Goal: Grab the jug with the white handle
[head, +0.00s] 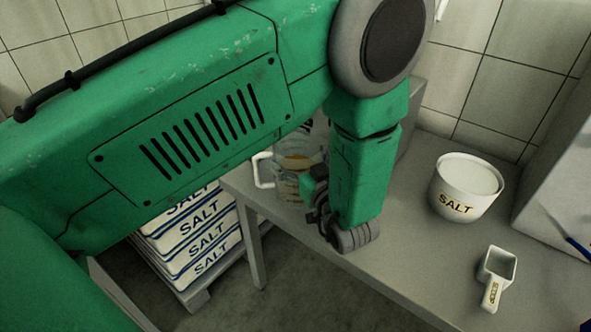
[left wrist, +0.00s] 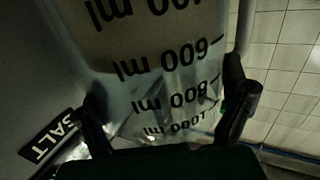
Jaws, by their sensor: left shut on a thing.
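The clear measuring jug (head: 292,184) stands on the grey table near its left edge in the head view, with its white handle (head: 263,170) pointing left. My right gripper is in neither view.
On the table (head: 385,275) are a white salt tub (head: 466,188) and a white scoop (head: 494,277). A grey box-like unit (head: 562,170) stands at the right. Stacked salt bags (head: 205,245) sit low at the left. A tiled wall (head: 510,85) is behind.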

